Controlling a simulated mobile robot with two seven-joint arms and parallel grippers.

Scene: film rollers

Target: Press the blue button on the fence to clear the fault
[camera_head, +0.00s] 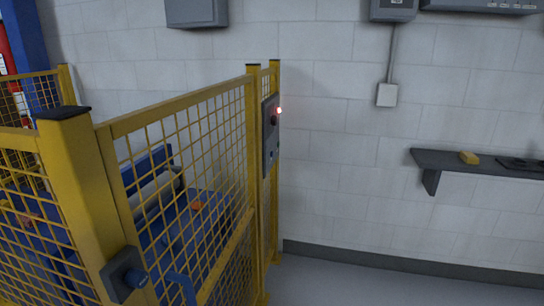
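A yellow mesh fence (180,100) runs from the left front toward the wall. A grey control box (268,137) is mounted on the fence's far post and is seen nearly edge-on. A small light (279,110) at its upper right edge glows red. A dark round knob shows just below the light. A small bluish spot shows low on the box's face, too small to tell if it is the blue button. Neither of my grippers is in view.
Behind the mesh stands blue machinery with a roller (158,190). The grey floor (370,285) right of the fence is clear.

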